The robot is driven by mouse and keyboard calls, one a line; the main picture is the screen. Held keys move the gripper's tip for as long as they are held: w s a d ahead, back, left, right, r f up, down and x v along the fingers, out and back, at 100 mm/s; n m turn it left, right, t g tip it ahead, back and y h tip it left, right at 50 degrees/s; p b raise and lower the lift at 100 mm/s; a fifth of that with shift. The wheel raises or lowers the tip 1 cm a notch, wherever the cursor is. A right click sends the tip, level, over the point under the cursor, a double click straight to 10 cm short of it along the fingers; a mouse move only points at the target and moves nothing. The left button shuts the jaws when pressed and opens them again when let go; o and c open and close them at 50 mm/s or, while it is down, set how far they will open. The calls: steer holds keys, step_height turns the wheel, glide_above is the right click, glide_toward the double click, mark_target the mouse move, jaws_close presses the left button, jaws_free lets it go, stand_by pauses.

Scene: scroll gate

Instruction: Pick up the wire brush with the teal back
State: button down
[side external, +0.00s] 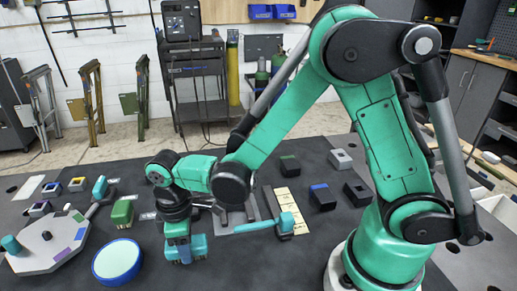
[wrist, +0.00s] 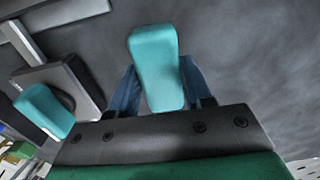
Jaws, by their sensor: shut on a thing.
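My gripper (wrist: 165,92) is shut on a teal-backed piece, the wire brush (wrist: 154,58), which shows between the two blue-grey fingers in the wrist view. Its smooth, tapered teal back faces the camera; its bristles are hidden. In the side external view my gripper (side external: 181,258) points down low over the dark table, with the teal of the brush (side external: 198,246) at its fingers. I cannot tell whether the brush touches the table. A second teal piece (wrist: 43,110) is left of the gripper in the wrist view, apart from the fingers.
A green block (side external: 122,212) stands behind. A teal-handled tool (side external: 253,227) lies to the right, near a pale strip (side external: 291,207). Small dark blocks (side external: 322,197) stand farther right.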

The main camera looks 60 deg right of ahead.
steer(key=shift+r, duration=0.15)
step_height(320, 180, up, 20)
stand_by(0.6)
